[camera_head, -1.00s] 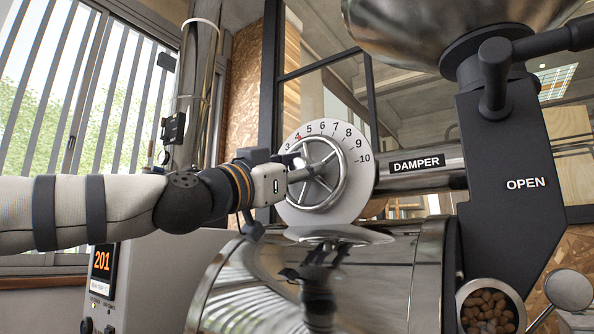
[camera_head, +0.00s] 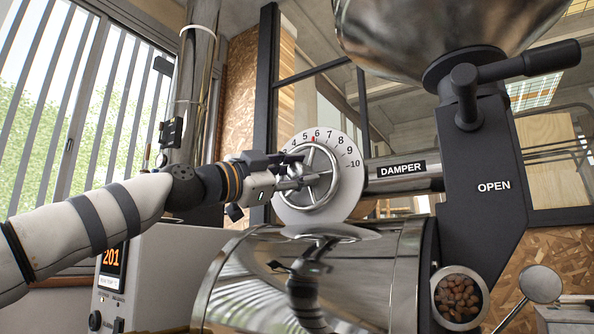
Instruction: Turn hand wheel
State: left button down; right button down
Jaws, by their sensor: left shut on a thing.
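The hand wheel (camera_head: 322,190) is a silver spoked wheel in front of a white round dial (camera_head: 349,178) with black numbers. A red mark on the dial's upper edge is at about 6. The wheel sits at the left end of a metal pipe labelled DAMPER (camera_head: 402,170). My left gripper (camera_head: 296,172) reaches in from the left and is shut at the wheel's left side. Its fingers overlap the rim and spokes, so the exact contact is partly hidden. My right gripper is not in view.
A shiny roaster drum (camera_head: 390,275) lies just below the wheel. A dark chute marked OPEN (camera_head: 483,165), with a lever handle (camera_head: 528,62), stands at the right. A sight glass (camera_head: 459,297) shows brown beans. A control box reading 201 (camera_head: 150,275) is at the lower left.

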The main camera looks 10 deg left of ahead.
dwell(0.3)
pick_arm(q)
jog(key=c, duration=1.1)
grip_release()
jog(key=v, duration=1.2)
